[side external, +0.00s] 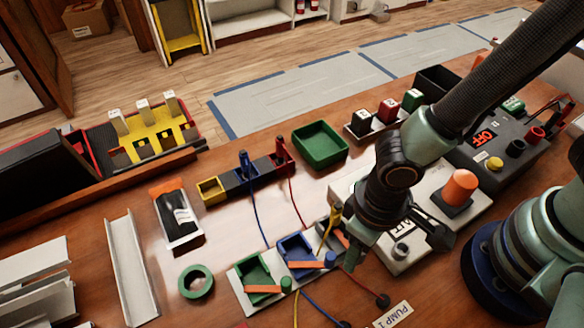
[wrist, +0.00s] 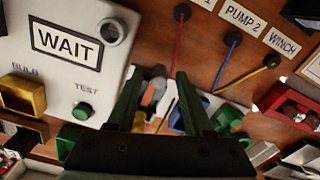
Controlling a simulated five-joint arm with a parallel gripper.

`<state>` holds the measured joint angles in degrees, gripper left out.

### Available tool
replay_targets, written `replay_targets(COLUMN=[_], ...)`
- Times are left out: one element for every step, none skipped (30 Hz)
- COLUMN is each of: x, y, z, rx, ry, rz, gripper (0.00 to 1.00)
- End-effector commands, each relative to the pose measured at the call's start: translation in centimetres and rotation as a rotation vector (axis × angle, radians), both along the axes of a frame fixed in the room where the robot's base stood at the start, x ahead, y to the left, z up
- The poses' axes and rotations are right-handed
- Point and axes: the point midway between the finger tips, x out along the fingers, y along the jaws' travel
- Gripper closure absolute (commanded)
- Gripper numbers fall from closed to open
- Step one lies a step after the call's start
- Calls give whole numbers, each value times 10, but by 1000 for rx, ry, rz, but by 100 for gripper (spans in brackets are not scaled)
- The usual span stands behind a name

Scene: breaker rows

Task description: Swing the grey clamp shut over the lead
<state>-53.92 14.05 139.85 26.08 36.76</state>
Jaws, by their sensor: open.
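The grey clamp (wrist: 159,88) shows in the wrist view between my fingers, with an orange part (wrist: 147,97) beside it. In the side view my gripper mostly hides it, and only an orange piece (side external: 341,237) shows. My gripper (wrist: 157,80) is open, with one green finger on each side of the clamp; I cannot tell whether they touch. In the side view the gripper (side external: 352,256) is low at the right end of the clamp row. The red lead (wrist: 178,48) runs from the PUMP 1 side towards the clamp. Whether the clamp is fully open is unclear.
A blue clamp (side external: 295,248) and a green clamp (side external: 254,272), with orange bars, sit left of my gripper. The WAIT box (wrist: 70,70) stands close beside it. Blue (wrist: 226,66) and yellow (wrist: 240,80) leads run nearby. Green tape (side external: 196,281) lies left.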

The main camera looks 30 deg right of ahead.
Motion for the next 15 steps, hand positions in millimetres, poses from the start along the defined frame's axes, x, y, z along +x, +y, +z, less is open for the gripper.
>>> replay_targets(x=[0, 0, 0, 0, 1, 1, 1, 1, 1, 1, 1, 1, 1, 1, 1], y=[0, 0, 0, 0, 0, 1, 1, 1, 1, 1, 1, 1, 1, 1, 1], z=[0, 1, 3, 4, 6, 10, 13, 16, 21, 25, 30, 36, 41, 46, 52], rx=[0, 0, 2, 3, 3, 3, 4, 4, 5, 4, 6, 7, 5, 7, 7], ry=[0, -1, -2, -1, -1, -1, -3, -3, -4, -3, -5, -4, -4, -4, -4], rz=[0, 0, 0, 0, 0, 0, 0, 0, 0, 0, 0, 0, 0, 0, 0], gripper=[49, 49, 49, 49, 49, 49, 49, 49, 49, 49, 49, 49, 49, 49, 49])
